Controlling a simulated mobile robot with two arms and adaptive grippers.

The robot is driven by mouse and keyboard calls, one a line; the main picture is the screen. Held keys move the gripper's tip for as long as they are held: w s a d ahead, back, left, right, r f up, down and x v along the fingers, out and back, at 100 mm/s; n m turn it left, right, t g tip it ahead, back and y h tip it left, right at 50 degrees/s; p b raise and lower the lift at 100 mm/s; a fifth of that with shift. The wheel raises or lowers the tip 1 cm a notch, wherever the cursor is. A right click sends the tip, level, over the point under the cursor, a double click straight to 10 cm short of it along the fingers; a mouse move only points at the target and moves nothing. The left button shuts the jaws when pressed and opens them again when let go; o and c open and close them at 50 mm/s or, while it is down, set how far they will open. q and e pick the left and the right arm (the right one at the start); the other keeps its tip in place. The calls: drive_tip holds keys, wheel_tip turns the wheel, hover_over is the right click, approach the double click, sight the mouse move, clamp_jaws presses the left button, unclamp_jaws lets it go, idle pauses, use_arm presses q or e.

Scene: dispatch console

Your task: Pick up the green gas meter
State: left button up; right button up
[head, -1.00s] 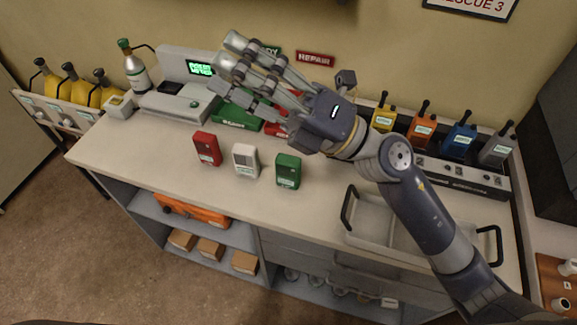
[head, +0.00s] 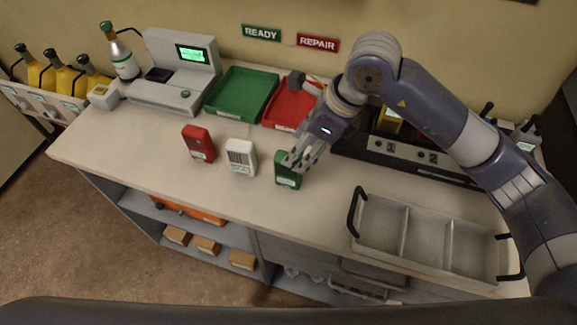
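The green gas meter (head: 288,180) stands upright on the counter, at the right end of a row with a white meter (head: 241,157) and a red meter (head: 198,144). My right gripper (head: 297,163) reaches down from the upper right, with its fingers at the top of the green meter and covering part of it. I cannot tell whether the fingers are closed on it or only beside it. My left gripper is not in view.
A green tray (head: 266,84) and a red tray (head: 274,117) lie behind the meters. A grey divided tray with black handles (head: 404,232) sits at the front right. A charger rack (head: 440,172) stands partly behind my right arm. The counter's front left is clear.

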sight(288, 171)
drive_tip(key=x, duration=0.2)
drive_tip(key=shift+w+a+f+p, duration=0.1)
drive_tip(key=shift+a+f+p, duration=0.15)
drive_tip(key=shift+f+p, duration=0.05)
drive_tip(key=p+x, duration=0.2)
drive_tip(key=x, duration=0.2)
drive_tip(key=shift+a+f, duration=0.2)
drive_tip(key=shift+f, duration=0.4)
clamp_jaws()
